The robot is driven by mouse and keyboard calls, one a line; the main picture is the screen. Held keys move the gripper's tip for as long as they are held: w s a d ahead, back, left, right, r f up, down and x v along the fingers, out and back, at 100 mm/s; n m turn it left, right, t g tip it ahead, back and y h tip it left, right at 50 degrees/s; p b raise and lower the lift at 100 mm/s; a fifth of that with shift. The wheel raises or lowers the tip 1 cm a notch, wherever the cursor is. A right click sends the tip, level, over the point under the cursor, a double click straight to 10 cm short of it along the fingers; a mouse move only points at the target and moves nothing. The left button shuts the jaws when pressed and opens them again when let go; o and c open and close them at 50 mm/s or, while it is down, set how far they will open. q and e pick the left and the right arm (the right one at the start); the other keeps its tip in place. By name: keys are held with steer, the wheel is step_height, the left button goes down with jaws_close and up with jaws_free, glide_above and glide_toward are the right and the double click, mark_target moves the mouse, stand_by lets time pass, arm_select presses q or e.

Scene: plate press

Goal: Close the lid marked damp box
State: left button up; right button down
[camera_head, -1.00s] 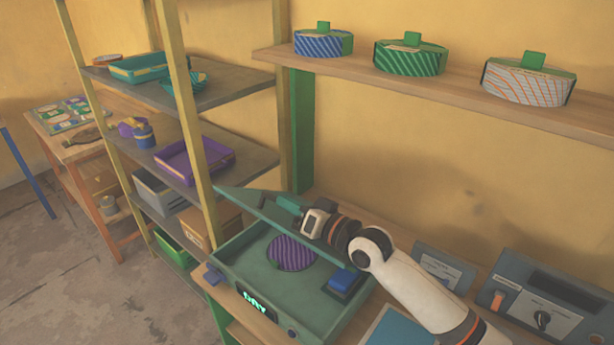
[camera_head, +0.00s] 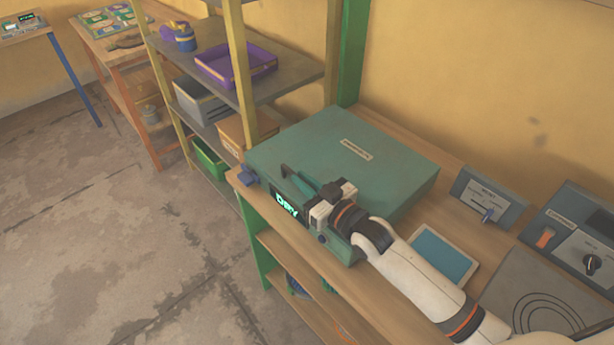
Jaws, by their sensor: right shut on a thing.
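The green box (camera_head: 395,208) stands on the wooden bench. Its lid (camera_head: 345,150) lies down flat over it, with a small label (camera_head: 356,149) on top whose writing is too small to read. A lit display on the box's front edge (camera_head: 286,204) shows green letters. My right gripper (camera_head: 307,190) is at the lid's front edge, shut on the lid's handle (camera_head: 291,176), partly hidden by the gripper. The inside of the box is hidden. My left gripper is not in view.
Right of the box are a blue pad (camera_head: 444,256), a small panel with a lever (camera_head: 487,200) and a grey control unit (camera_head: 575,232). A shelf with a purple tray (camera_head: 236,64) stands behind left. The floor at left is clear.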

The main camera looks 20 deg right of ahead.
steer(key=shift+s+a+f, duration=0.1)
steer(key=shift+f, duration=0.35)
steer(key=c, duration=1.5)
jaws_free()
steer(key=b+v, duration=0.2)
steer(key=v, duration=0.8)
steer(key=shift+s+d, duration=0.2)
steer(key=shift+s, duration=0.05)
steer(key=shift+s+d+r, duration=0.2)
steer(key=shift+s+d, duration=0.1)
steer(key=shift+s, duration=0.35)
